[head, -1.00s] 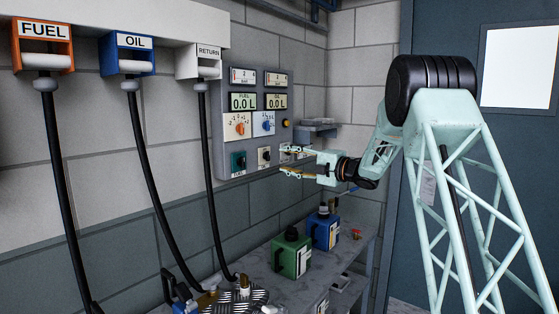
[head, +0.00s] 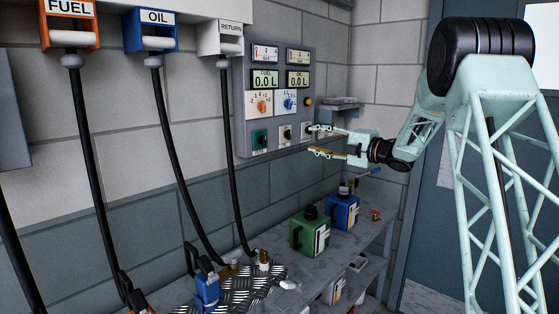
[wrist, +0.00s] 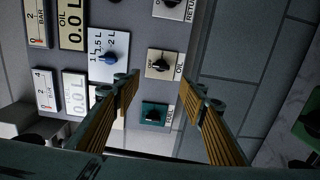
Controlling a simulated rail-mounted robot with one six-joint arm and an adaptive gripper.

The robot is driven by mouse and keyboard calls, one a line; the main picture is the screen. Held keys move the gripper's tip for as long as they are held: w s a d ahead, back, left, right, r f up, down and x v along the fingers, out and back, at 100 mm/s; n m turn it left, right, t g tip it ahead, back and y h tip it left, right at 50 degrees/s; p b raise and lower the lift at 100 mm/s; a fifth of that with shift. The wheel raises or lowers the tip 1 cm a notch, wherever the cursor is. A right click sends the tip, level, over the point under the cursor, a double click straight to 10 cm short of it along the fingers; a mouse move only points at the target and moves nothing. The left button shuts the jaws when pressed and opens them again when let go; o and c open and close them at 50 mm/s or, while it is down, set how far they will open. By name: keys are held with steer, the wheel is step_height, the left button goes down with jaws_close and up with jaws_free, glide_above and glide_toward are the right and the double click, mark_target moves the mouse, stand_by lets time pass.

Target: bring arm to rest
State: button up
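My arm reaches in from the right in the head view, with my gripper (head: 318,141) pointing left toward the control panel (head: 272,120). Its two fingers are spread apart with nothing between them. In the wrist view, my gripper (wrist: 160,84) is also open and empty, its fingers framing the panel's lower knobs. The black OIL knob (wrist: 161,65) and the dark green FUEL knob plate (wrist: 153,115) show between and beyond the fingertips. I cannot tell the exact gap to the panel, but no contact shows.
Below the arm, a green tank (head: 310,233) and a blue tank (head: 342,210) stand on the grey bench (head: 275,275). Hoses hang from the FUEL (head: 70,38), OIL (head: 150,42) and RETURN (head: 222,42) holders at left. A small shelf (head: 340,103) sits right of the panel.

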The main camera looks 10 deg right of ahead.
steer(key=s+d+r+m+t+h, duration=0.2)
steer(key=s+r+m+h, duration=0.4)
steer(key=r, duration=0.4)
steer(key=s+d+r+m+g+h, duration=0.2)
steer(key=s+m+h, duration=0.55)
steer(key=s, duration=0.65)
steer(key=s+a+f+m+g, duration=0.3)
steer(key=s+f, duration=0.3)
steer(key=s, duration=1.3)
steer(key=s+a+f+m+g+y, duration=0.1)
steer(key=s+a+f+m+g, duration=0.2)
steer(key=s, duration=1.7)
steer(key=s+a+f+m+g+y, duration=0.1)
steer(key=s+a+f+m+g, duration=0.2)
steer(key=s+f, duration=0.8)
steer(key=s+a+m, duration=0.2)
steer(key=s+m, duration=0.1)
steer(key=s, duration=0.6)
steer(key=shift+a+g+p, duration=0.3)
steer(key=shift+g+p, duration=0.05)
steer(key=shift+g, duration=0.05)
steer(key=shift+w+m, duration=0.1)
steer(key=shift+m, duration=0.15)
steer(key=shift+f+b, duration=0.55)
steer(key=shift+b, duration=0.1)
